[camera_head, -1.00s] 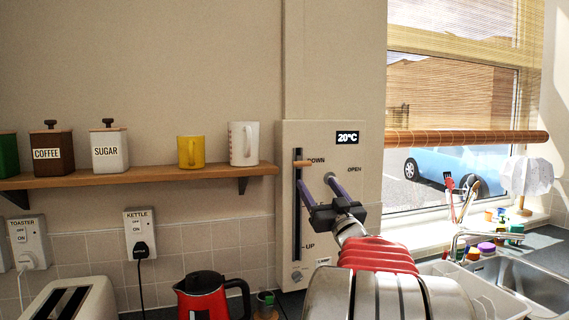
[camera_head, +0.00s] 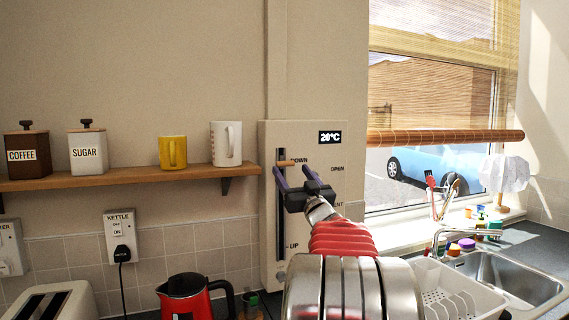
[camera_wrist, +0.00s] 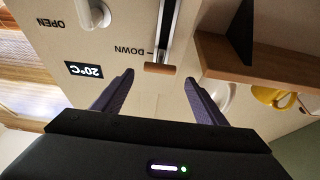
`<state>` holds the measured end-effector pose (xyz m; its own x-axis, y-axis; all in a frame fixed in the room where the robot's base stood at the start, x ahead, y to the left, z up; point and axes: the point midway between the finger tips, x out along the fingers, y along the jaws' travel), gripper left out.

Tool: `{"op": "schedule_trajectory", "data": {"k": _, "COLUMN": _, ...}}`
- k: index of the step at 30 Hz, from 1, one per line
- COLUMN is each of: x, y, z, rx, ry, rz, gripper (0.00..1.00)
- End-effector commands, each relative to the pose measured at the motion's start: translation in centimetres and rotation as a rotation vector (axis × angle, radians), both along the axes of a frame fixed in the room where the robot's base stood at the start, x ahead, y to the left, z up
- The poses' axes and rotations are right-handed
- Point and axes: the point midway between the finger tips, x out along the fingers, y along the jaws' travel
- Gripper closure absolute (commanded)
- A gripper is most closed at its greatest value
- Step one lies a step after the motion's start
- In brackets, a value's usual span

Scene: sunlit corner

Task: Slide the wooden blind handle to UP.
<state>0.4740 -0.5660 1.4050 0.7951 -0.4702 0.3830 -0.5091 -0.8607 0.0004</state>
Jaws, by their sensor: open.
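The wooden blind handle (camera_head: 287,163) sits at the DOWN end, near the top of a dark vertical slot (camera_head: 282,215) in the cream wall panel (camera_head: 340,210). The UP label (camera_head: 291,246) is near the slot's bottom. My gripper (camera_head: 292,172) is open in front of the panel, its purple fingers close to the handle in the head view. In the wrist view, where the scene appears upside down, the handle (camera_wrist: 160,69) lies between and beyond the open fingertips (camera_wrist: 160,78). No contact with it is visible.
A wooden shelf (camera_head: 130,178) with a yellow mug (camera_head: 173,152), a white mug (camera_head: 226,143) and canisters ends just left of the panel. The bamboo blind (camera_head: 430,90) hangs in the window at right. A red kettle (camera_head: 185,297) and a sink (camera_head: 515,280) are below.

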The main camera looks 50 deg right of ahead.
Motion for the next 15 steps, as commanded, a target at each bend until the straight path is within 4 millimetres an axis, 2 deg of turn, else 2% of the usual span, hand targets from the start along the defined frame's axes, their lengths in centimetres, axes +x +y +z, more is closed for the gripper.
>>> {"op": "schedule_trajectory", "data": {"k": 15, "x": 4.9, "y": -2.9, "z": 2.3, "rx": 0.000, "ry": 0.000, "rz": 0.000, "gripper": 0.34}}
